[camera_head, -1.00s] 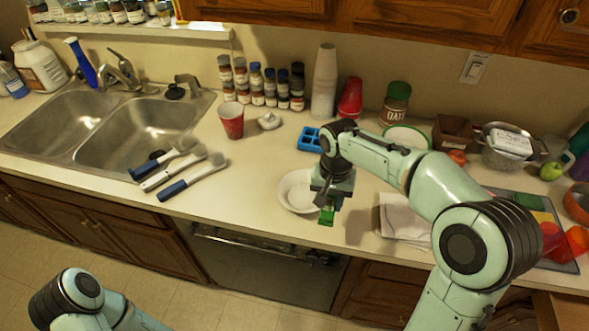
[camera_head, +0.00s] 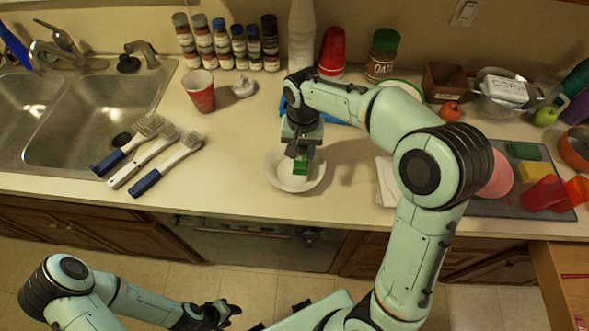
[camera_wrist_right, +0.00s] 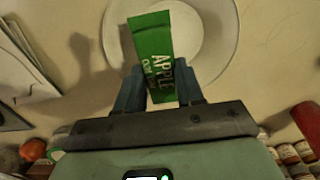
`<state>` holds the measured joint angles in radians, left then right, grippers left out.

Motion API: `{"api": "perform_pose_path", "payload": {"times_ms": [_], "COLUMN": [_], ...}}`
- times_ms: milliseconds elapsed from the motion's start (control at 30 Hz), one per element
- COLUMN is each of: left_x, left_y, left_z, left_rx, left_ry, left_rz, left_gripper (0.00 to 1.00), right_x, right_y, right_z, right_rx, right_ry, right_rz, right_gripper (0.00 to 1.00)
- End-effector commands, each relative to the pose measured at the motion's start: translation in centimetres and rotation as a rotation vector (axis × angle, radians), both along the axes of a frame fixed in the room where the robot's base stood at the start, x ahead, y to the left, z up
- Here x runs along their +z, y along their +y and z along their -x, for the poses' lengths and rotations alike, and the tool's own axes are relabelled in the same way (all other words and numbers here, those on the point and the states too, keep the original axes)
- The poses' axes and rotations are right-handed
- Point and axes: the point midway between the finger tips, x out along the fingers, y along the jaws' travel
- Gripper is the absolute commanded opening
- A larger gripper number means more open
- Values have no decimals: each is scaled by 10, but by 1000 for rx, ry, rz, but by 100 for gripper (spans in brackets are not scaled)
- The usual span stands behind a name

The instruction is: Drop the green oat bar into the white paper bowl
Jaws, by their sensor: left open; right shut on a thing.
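The green oat bar (camera_head: 300,166) is held upright in my right gripper (camera_head: 301,151), which is shut on it. In the right wrist view the bar (camera_wrist_right: 152,45) sticks out past the two fingers and shows the word APPLE. The white paper bowl (camera_head: 288,184) stands on the counter directly beneath the bar; its rim (camera_wrist_right: 228,45) shows behind the bar in the right wrist view. I cannot tell whether the bar touches the bowl. My left gripper (camera_head: 222,312) is open and empty, low in front of the counter.
Several brushes (camera_head: 150,155) lie left of the bowl, beside the sink (camera_head: 95,115). A red cup (camera_head: 199,92), spice jars (camera_head: 225,45) and an oats jar (camera_head: 382,55) stand behind. A napkin (camera_head: 386,180) lies right of the bowl. A drawer (camera_head: 560,285) is open at lower right.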

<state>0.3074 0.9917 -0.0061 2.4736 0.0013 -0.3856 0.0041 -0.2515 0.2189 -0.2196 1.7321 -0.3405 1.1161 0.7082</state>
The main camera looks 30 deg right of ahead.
Motion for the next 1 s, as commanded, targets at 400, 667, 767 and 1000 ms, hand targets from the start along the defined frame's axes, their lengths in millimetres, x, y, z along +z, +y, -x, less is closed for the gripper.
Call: {"api": "perform_pose_path", "payload": {"times_ms": [400,667,767,1000], "left_x": [-10,-10,-10,-7], "left_y": [0,0,0,0], "left_z": [8,8,8,5], "left_rx": [0,0,0,0], "left_ry": [9,9,9,6], "left_rz": [0,0,0,0], "left_gripper": [43,43,43,43], "right_x": [-15,-15,-15,6], "right_y": [0,0,0,0], "right_z": [-1,-1,0,-2], "right_rx": [0,0,0,0], "right_ry": [-2,-1,-1,-6], "right_rz": [0,0,0,0], "right_gripper": [8,67,67,67]}}
